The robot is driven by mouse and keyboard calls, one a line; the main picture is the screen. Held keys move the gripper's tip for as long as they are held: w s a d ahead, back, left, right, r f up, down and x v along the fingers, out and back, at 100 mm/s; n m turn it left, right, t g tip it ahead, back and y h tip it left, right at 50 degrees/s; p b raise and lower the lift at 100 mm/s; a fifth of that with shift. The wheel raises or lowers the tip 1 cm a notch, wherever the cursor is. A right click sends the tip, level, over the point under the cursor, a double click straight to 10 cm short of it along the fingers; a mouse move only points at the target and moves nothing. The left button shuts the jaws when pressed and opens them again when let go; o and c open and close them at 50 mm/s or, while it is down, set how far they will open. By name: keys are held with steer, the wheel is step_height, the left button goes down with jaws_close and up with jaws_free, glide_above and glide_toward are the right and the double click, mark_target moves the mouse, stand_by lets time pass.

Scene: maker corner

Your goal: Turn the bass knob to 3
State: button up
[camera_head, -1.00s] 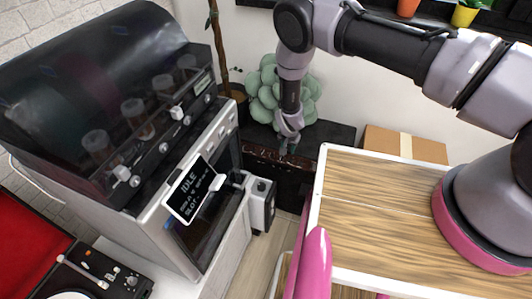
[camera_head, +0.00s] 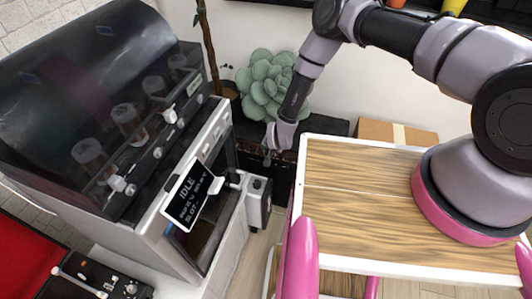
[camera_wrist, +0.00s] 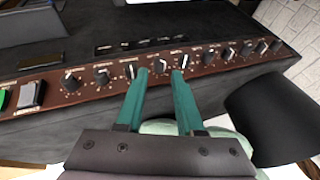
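The amplifier is a dark box with a reddish-brown front panel (camera_wrist: 100,88) that carries a row of small knobs with white pointer marks. In the wrist view, my gripper (camera_wrist: 159,72) is open. Its two teal fingertips lie to either side of one knob (camera_wrist: 160,66) near the middle of the row. I cannot tell whether they touch it. The printed labels and scale are too blurred to say which knob is bass or what it reads. In the head view, my gripper (camera_head: 268,155) hangs before the amplifier (camera_head: 328,136), whose panel is mostly hidden.
A wood-topped cart (camera_head: 380,210) stands right of the gripper. A machine with an IDLE display (camera_head: 188,197) stands at left. A succulent (camera_head: 265,82) and a cardboard box (camera_head: 376,132) are behind. In the wrist view, a black round object (camera_wrist: 270,115) is right of the panel.

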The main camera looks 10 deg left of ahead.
mark_target(267, 154)
steer(key=shift+x, duration=2.1)
jaws_close()
steer(key=shift+s+f+h, duration=0.1)
steer(key=shift+s+h, duration=0.05)
steer(key=shift+h, duration=0.45)
steer(key=shift+d+f+n+h, duration=0.2)
steer(key=shift+n+h, duration=0.1)
steer(key=shift+h, duration=0.4)
steer(key=shift+r+g, duration=0.1)
steer(key=shift+g, duration=0.2)
steer(key=shift+a+r, duration=0.1)
steer(key=shift+a, duration=0.1)
